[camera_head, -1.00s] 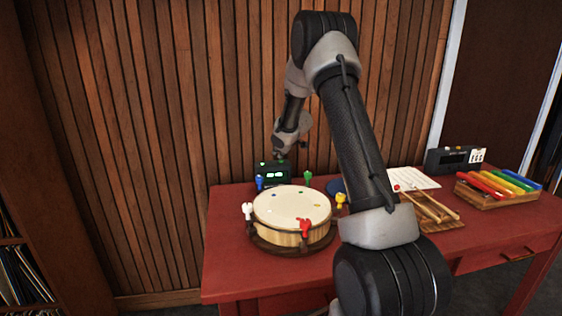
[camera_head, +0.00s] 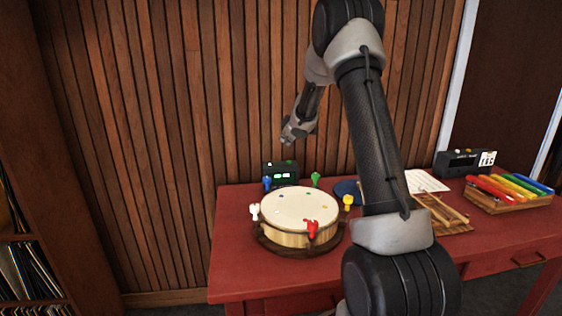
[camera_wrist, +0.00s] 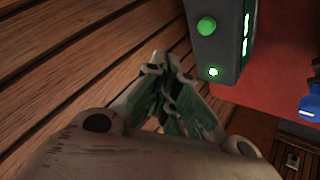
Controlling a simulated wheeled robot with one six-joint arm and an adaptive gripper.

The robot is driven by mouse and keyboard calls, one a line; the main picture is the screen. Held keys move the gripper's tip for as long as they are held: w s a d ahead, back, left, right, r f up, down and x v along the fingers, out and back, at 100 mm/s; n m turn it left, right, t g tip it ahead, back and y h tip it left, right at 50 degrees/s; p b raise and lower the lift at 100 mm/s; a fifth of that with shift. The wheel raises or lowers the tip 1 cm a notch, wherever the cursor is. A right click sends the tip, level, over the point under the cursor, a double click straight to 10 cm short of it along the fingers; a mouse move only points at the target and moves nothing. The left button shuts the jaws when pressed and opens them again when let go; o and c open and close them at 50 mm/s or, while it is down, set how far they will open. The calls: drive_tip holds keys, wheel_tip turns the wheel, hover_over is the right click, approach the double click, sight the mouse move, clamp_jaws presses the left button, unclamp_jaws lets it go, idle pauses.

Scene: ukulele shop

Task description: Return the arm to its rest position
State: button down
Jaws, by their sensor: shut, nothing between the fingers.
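My arm rises from the front of the red table and bends over towards the wood-slat wall. The dark box also shows there at the upper right (camera_wrist: 225,40), apart from the fingers.
A round drum (camera_head: 299,207) with coloured pegs stands on the red table (camera_head: 235,262). To the right are a white sheet (camera_head: 424,181), mallets on a wooden rack (camera_head: 441,209), coloured bars (camera_head: 510,190) and a black device (camera_head: 464,162). The slatted wall (camera_head: 200,120) is close behind.

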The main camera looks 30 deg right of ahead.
drive_tip(key=s+d+f+m+g+h, duration=0.35)
drive_tip(key=s+d+f, duration=0.2)
drive_tip(key=s, duration=0.35)
drive_tip(key=s+r+m+g, duration=0.2)
drive_tip(key=s+r, duration=0.1)
drive_tip(key=s, duration=0.7)
drive_tip(key=s+a+r+m+y, duration=0.1)
drive_tip(key=s+a+r, duration=0.3)
drive_tip(key=s, duration=0.7)
drive_tip(key=s+a+r+y, duration=0.1)
drive_tip(key=s+a+r, duration=0.3)
drive_tip(key=s+a, duration=0.4)
drive_tip(key=s+a+r+m+y, duration=0.1)
drive_tip(key=s+a+r, duration=0.4)
drive_tip(key=s, duration=0.9)
drive_tip(key=shift+s+a+m+y, duration=0.25)
drive_tip(key=shift+a+m+y, duration=0.1)
drive_tip(key=shift+a+y, duration=0.15)
